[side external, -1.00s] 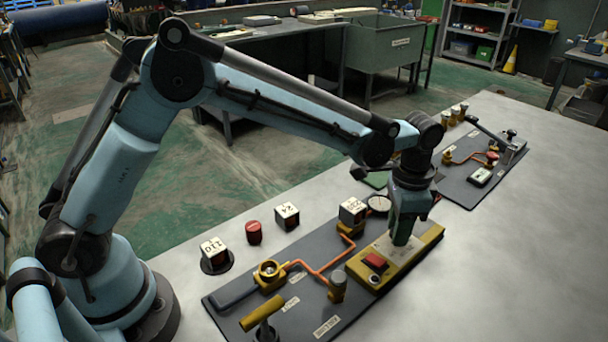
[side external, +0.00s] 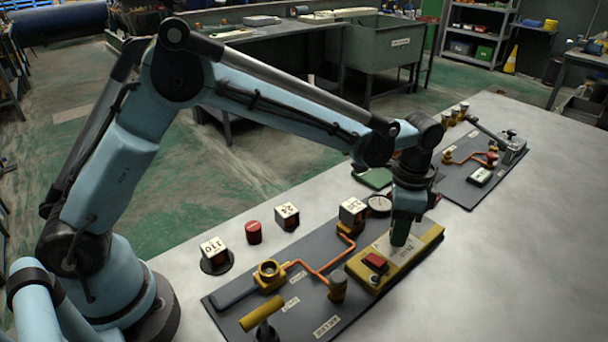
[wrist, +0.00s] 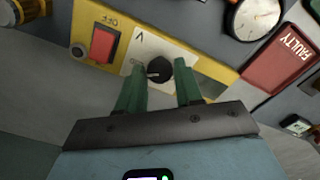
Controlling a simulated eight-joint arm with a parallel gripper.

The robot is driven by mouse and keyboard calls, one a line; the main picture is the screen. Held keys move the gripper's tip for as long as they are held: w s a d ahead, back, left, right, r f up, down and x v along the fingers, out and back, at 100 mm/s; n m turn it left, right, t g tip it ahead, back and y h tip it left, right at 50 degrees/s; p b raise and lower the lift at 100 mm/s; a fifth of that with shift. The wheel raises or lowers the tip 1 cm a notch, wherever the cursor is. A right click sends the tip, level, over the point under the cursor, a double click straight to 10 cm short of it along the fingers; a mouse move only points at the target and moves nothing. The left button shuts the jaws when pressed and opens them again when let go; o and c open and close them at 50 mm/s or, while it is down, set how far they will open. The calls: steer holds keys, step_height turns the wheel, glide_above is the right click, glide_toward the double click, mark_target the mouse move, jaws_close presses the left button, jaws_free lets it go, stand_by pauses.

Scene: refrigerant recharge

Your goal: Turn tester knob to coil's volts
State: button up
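The yellow tester (side external: 372,278) lies on the dark panel, with a red rocker switch and a pale dial plate. In the wrist view the tester (wrist: 200,62) shows its black knob (wrist: 159,69) with a white pointer mark aimed toward the left. My gripper (wrist: 159,66) is over the dial, its green fingers on either side of the knob with small gaps. In the side view my gripper (side external: 401,238) points down at the tester and hides the knob. A white coil block (side external: 352,210), whose number looks like 230, sits on a yellow valve body on the panel.
Blocks marked 110 (side external: 214,250) and 24 (side external: 287,214) and a red cap (side external: 253,232) stand left of the panel. A round gauge (wrist: 255,16) and a red FAULTY tray (wrist: 280,60) lie close to the tester. The table's right side is clear.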

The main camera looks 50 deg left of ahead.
steer(key=o, duration=0.3)
steer(key=shift+o, duration=0.2)
step_height(320, 180, up, 12)
stand_by(0.5)
steer(key=s+a+r+n+t, duration=0.3)
steer(key=s+a+n, duration=0.3)
steer(key=a, duration=0.4)
steer(key=s+a+f+n+t, duration=0.4)
steer(key=s+a, duration=0.3)
steer(key=s, duration=0.3)
steer(key=shift+s+a+f+n, duration=0.15)
steer(key=shift+a+f+n, duration=0.15)
steer(key=shift+f, duration=0.6)
